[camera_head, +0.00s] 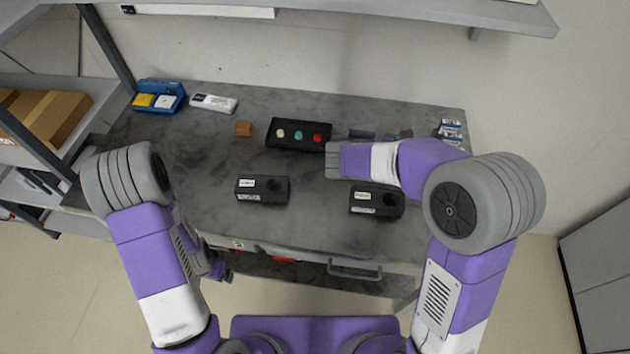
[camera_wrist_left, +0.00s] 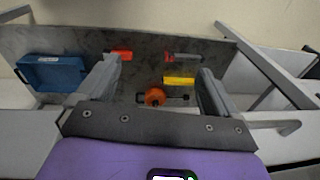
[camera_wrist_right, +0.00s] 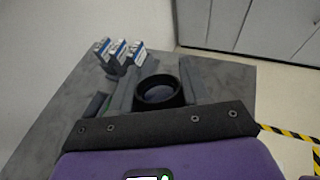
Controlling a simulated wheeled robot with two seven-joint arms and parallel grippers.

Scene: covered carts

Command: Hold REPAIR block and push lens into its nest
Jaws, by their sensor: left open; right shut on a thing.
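Two black blocks with white labels stand on the grey table in the head view, a left block (camera_head: 275,191) and a right block (camera_head: 390,205). The labels are too small to read, so I cannot tell which is REPAIR. Each block has a dark round spot on top. My right gripper (camera_wrist_right: 158,80) is shut on a black ring-shaped lens (camera_wrist_right: 160,98), above the table. My right arm hides that gripper in the head view. My left gripper (camera_wrist_left: 158,84) is open and empty, below the table's front edge and away from both blocks.
A black tray (camera_head: 275,143) with pale, green and red round pieces lies behind the blocks. Small boxes (camera_head: 451,130) stand back right. Tools and a blue bin (camera_wrist_left: 50,73) show in the left wrist view.

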